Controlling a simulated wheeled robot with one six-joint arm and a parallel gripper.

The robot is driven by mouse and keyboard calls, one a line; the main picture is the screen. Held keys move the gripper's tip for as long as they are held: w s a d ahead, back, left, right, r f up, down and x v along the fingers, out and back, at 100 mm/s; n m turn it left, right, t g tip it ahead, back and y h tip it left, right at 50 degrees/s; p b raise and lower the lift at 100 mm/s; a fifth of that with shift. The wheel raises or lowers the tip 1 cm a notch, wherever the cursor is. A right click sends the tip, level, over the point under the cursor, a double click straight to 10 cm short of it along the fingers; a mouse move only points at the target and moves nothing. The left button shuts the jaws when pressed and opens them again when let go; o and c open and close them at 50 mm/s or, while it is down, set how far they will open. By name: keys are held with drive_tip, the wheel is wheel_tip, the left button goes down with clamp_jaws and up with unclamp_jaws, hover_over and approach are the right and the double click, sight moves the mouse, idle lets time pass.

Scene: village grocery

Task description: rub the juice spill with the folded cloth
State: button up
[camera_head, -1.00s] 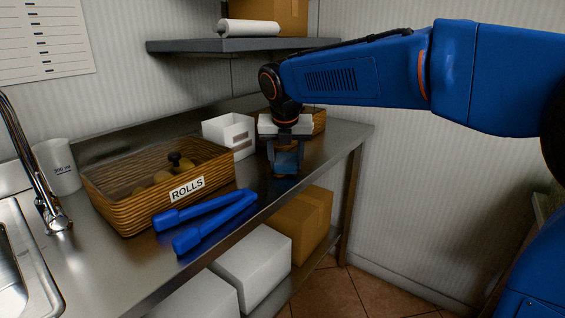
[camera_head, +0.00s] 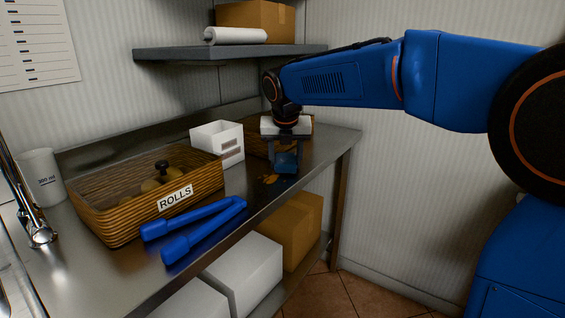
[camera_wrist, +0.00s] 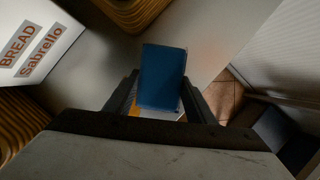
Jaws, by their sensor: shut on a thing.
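The folded cloth (camera_head: 286,163) is blue and is held between the fingers of my gripper (camera_head: 286,152), which points down over the right part of the steel counter. In the wrist view the cloth (camera_wrist: 163,76) stands out between the two dark fingers of my gripper (camera_wrist: 160,98). The juice spill (camera_head: 268,179) shows as small orange patches on the counter, just left of and below the cloth. A little orange also shows under the cloth in the wrist view (camera_wrist: 134,110). Whether the cloth touches the counter is hard to tell.
A wicker basket of rolls (camera_head: 150,195), blue tongs (camera_head: 195,228) and a white box (camera_head: 218,143) stand left of my gripper. Another basket (camera_head: 258,143) is behind it. A shelf (camera_head: 225,52) hangs above. The counter's front edge is close by.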

sight(278, 164)
drive_tip(key=shift+s+a+r, duration=0.15)
drive_tip(key=shift+s+a, duration=0.95)
drive_tip(key=shift+s, duration=0.25)
drive_tip(key=shift+s+a+f, duration=0.1)
drive_tip(key=shift+s+a, duration=0.6)
drive_tip(key=shift+s, duration=0.25)
drive_tip(key=shift+s+a+f, duration=0.15)
drive_tip(key=shift+s+a, duration=0.55)
drive_tip(key=shift+s, duration=0.2)
drive_tip(key=shift+s+a+f, duration=0.1)
drive_tip(key=shift+s+a, duration=0.6)
drive_tip(key=shift+s, duration=0.25)
drive_tip(key=shift+w+r, duration=0.1)
drive_tip(key=shift+w, duration=0.05)
drive_tip(key=shift+w+d+r, duration=0.1)
drive_tip(key=shift+w+d, duration=0.45)
drive_tip(key=shift+w, duration=0.15)
drive_tip(key=shift+w+d, duration=0.5)
drive_tip(key=shift+w, duration=0.2)
drive_tip(key=shift+w+d, duration=1.1)
drive_tip(key=shift+w, duration=0.25)
drive_tip(key=shift+w+d, duration=1.05)
drive_tip(key=shift+w, duration=0.3)
drive_tip(key=shift+s, duration=0.1)
